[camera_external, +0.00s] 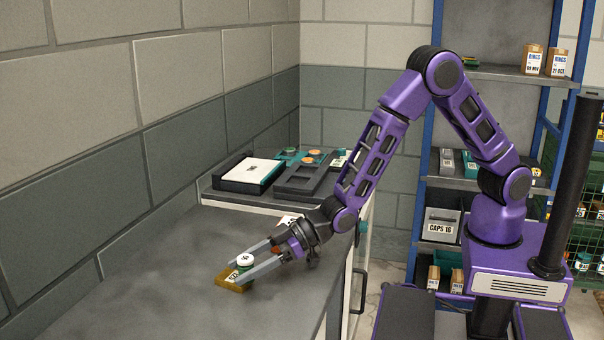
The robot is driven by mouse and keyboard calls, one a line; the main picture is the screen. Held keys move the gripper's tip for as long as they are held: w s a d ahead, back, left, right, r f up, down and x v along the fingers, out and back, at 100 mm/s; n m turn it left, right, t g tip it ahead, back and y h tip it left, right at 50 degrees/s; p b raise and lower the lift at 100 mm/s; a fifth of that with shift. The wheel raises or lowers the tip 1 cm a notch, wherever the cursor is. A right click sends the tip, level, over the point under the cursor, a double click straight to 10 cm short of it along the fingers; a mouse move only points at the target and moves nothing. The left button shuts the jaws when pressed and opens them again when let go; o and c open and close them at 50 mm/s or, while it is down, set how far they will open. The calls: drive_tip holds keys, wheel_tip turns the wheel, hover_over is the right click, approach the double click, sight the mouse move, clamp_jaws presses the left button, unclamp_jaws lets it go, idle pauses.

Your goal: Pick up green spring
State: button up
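A small green cylinder with a white, marked top (245,261) is near the front of the grey worktop; it may be the green spring, but no coils can be made out. My gripper (236,271) reaches in low from the right, with its two long grey fingers on either side of this piece. I cannot tell whether the fingers touch it. A flat amber piece with a white label (232,283) lies at the fingertips, partly hidden by the lower finger. Whether the green piece stands on it or behind it is unclear.
The worktop (140,275) is bare to the left and front. A black tray with a white top (248,172) and a dark compartmented holder (298,182) stand at the back. A block wall (165,150) borders the left. Shelves with labelled boxes (533,60) stand behind my arm.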

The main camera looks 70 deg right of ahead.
sight(233, 277)
clamp_jaws()
wheel_tip(233, 277, up, 9)
drive_tip(key=shift+w+p, duration=0.1)
drive_tip(key=shift+p, duration=0.4)
drive_tip(key=w+f, duration=0.1)
drive_tip(key=f, duration=0.2)
drive_tip(key=w+f, duration=0.1)
drive_tip(key=f, duration=0.4)
drive_tip(key=shift+w+f, duration=0.35)
drive_tip(key=shift+w, duration=0.05)
